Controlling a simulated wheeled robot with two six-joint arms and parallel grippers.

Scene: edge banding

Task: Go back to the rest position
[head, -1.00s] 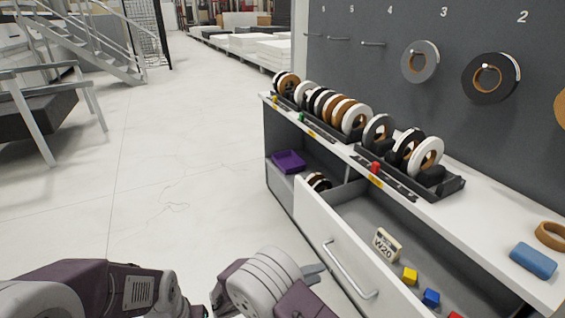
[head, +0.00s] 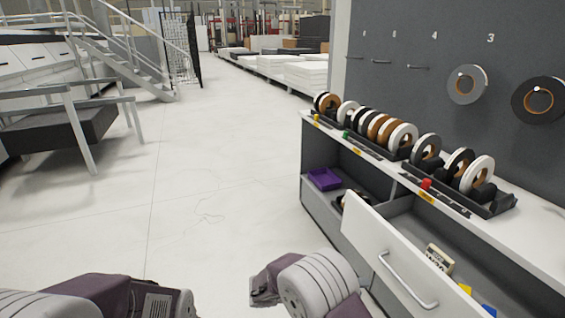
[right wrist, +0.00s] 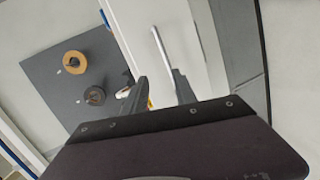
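My right arm shows at the bottom middle of the head view, low over the floor and left of the open drawer (head: 385,255). Its fingertips cannot be made out there. In the right wrist view my right gripper (right wrist: 160,84) has its two dark fingers apart with nothing held between them. My left arm shows only as links at the bottom left of the head view, and its gripper is out of the picture.
A workbench (head: 535,225) with racked edge-band rolls (head: 377,127) stands at the right. A purple tray (head: 324,179) sits on its lower shelf. A grey pegboard (head: 400,95) holds rolls. Open floor (head: 220,180) lies ahead, with metal stairs (head: 135,60) at the left.

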